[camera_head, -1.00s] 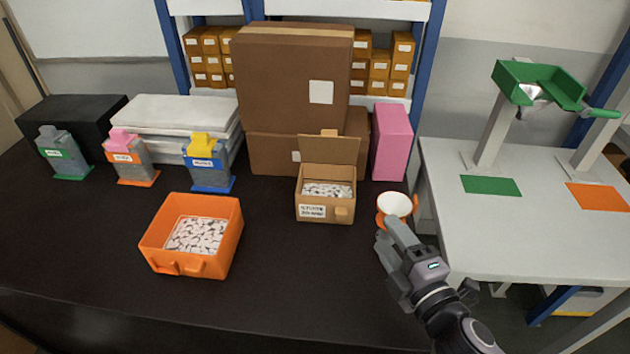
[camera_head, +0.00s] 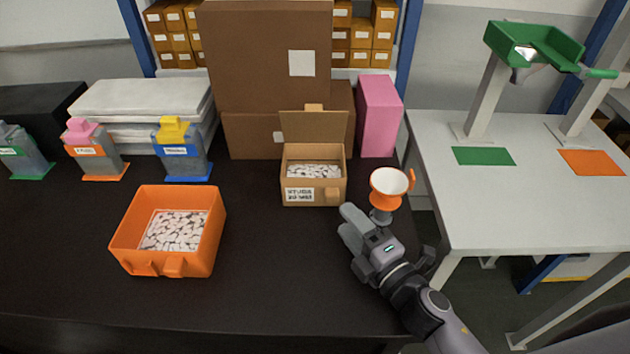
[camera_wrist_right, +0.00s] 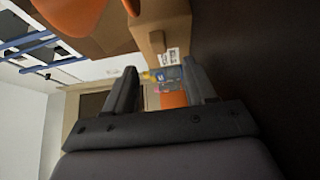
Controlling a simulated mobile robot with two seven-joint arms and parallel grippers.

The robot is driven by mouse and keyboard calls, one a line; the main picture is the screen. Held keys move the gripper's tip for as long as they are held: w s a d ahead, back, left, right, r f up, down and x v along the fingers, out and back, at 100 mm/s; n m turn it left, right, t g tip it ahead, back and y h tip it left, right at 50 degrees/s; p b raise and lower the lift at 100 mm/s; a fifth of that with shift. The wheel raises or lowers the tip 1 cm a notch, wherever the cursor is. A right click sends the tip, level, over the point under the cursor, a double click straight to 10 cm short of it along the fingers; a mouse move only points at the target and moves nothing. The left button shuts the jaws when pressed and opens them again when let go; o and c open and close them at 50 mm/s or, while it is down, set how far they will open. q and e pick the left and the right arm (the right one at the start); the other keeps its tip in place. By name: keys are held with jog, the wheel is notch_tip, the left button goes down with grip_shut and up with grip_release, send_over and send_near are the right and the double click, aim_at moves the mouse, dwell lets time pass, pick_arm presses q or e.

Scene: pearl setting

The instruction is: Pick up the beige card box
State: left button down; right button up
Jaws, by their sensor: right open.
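The beige card box (camera_head: 315,172) stands upright on the black table, its lid flap raised at the back, a white label on its front and white pieces inside. It also shows in the right wrist view (camera_wrist_right: 160,22), above the gap between the fingers. My right gripper (camera_head: 347,222) is open and empty, in front of the box and a little to its right, apart from it. Its two fingers also show in the right wrist view (camera_wrist_right: 163,88). My left gripper is not in view.
An orange and white funnel (camera_head: 390,187) stands close behind my right gripper. An orange bin (camera_head: 125,245) of white pieces sits to the left. Big brown cartons (camera_head: 265,60) and a pink box (camera_head: 378,115) stand behind. The front middle of the table is clear.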

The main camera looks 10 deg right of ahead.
aim_at(329, 200)
jog(key=shift+x, duration=3.1)
grip_shut()
jog(key=shift+r, duration=0.1)
